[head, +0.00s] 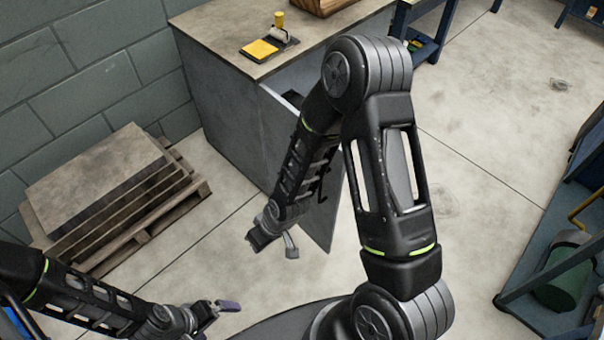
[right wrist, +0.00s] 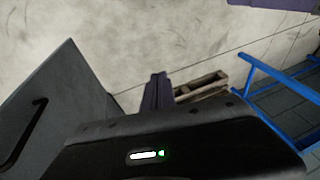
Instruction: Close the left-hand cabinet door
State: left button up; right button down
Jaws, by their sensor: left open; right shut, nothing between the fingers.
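The grey cabinet (head: 225,125) stands at the back left in the head view. One grey door (head: 322,222) stands swung out from it, with a dark interior gap behind my arm. The door also fills the left of the right wrist view (right wrist: 72,95), with its black handle (right wrist: 24,132). My right gripper (head: 268,240) is shut and empty, low beside the door's face; whether it touches the door I cannot tell. Its fingers show in the right wrist view (right wrist: 157,92). My left gripper (head: 214,318) is open and empty at the bottom left, apart from the door. My right arm hides part of the door and the cabinet front.
A wooden pallet (head: 150,222) with stacked slabs lies left of the cabinet. Tools and a yellow pad (head: 260,50) lie on the cabinet top. A blue rack (head: 540,285) with a green cylinder stands at the right. The floor between door and rack is clear.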

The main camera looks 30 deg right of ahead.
jog(key=w+d+r+n+h+b, duration=0.3)
jog(key=w+d+r+n+b, duration=0.1)
jog(key=w+d+r+n, duration=0.6)
jog(key=d+r+n+g+h+b, duration=0.1)
jog(key=d+r+n+h, duration=0.2)
jog(key=d+r+n, duration=0.3)
jog(key=d+n, duration=0.1)
jog(key=d, duration=0.3)
jog(key=shift+s+n+g, duration=0.2)
jog(key=shift+n+g, duration=0.1)
jog(key=shift+n, duration=0.1)
jog(key=shift+d, duration=0.1)
send_over(329, 170)
jog(key=a, duration=0.3)
jog(key=x, duration=0.3)
jog(key=a+x, duration=0.1)
jog(key=x, duration=0.2)
jog(key=s+x, duration=0.1)
jog(key=x, duration=0.2)
jog(key=shift+a+f+b, duration=0.25)
jog(key=shift+f+b, duration=0.1)
jog(key=shift+f, duration=0.05)
jog(key=shift+w+d, duration=0.15)
jog(key=shift+d, duration=0.5)
